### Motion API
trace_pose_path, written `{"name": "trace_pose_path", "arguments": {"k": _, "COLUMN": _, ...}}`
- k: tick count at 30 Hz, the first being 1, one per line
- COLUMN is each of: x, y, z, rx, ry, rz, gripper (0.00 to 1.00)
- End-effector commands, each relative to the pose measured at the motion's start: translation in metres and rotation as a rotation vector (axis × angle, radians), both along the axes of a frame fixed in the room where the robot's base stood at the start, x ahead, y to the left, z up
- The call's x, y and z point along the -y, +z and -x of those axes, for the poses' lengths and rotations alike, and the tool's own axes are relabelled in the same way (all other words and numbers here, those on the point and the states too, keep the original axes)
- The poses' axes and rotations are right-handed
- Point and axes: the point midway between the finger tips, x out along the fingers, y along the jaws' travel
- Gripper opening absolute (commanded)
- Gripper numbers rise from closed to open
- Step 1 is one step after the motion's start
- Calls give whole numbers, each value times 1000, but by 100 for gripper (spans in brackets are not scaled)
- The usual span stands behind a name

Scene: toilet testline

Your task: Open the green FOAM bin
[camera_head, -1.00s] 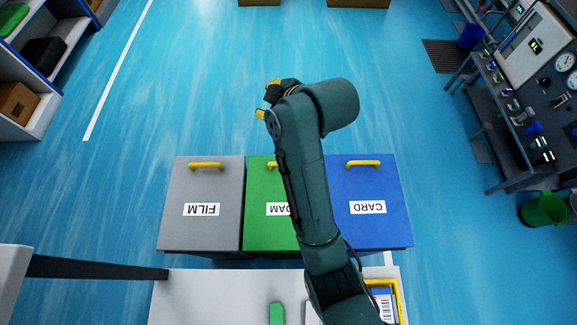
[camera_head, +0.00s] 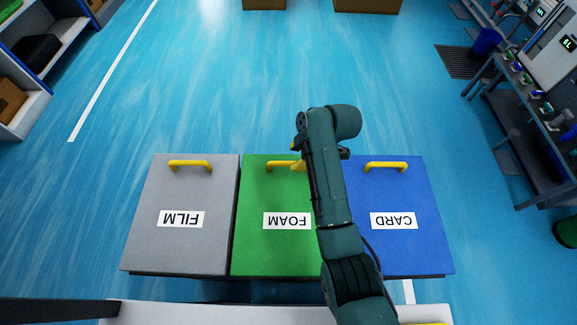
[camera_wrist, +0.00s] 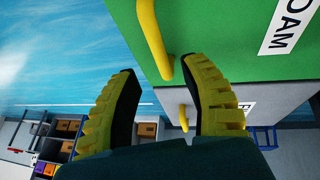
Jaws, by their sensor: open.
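The green FOAM bin (camera_head: 262,245) stands between two other bins, with its lid down and flat. Its yellow handle (camera_head: 277,163) is at the lid's far edge, its right part hidden by my gripper (camera_head: 299,163). In the wrist view, the bin's green lid (camera_wrist: 225,30) fills the upper right, and its yellow handle (camera_wrist: 152,38) reaches down toward the gap between the fingertips. My gripper's yellow, ridged fingers (camera_wrist: 163,84) are spread apart, with nothing clearly held between them. Whether a finger touches the handle I cannot tell.
The grey FILM bin (camera_head: 178,245) is on the left, and the blue CARD bin (camera_head: 405,252) on the right, partly behind my arm. Both have yellow handles. A pale tabletop (camera_head: 220,315) lies at the near edge.

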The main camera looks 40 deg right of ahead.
Motion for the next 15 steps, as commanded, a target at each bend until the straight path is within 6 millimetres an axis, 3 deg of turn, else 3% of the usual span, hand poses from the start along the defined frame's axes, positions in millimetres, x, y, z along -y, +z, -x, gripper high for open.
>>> {"name": "trace_pose_path", "arguments": {"k": 1, "x": -3, "y": -18, "z": -5, "rx": -2, "ry": 1, "rz": 0, "gripper": 45}}
{"name": "trace_pose_path", "arguments": {"k": 6, "x": -6, "y": -45, "z": -18, "rx": 0, "ry": 1, "rz": 0, "gripper": 45}}
{"name": "trace_pose_path", "arguments": {"k": 15, "x": -8, "y": -54, "z": -24, "rx": 1, "ry": -1, "rz": 1, "gripper": 45}}
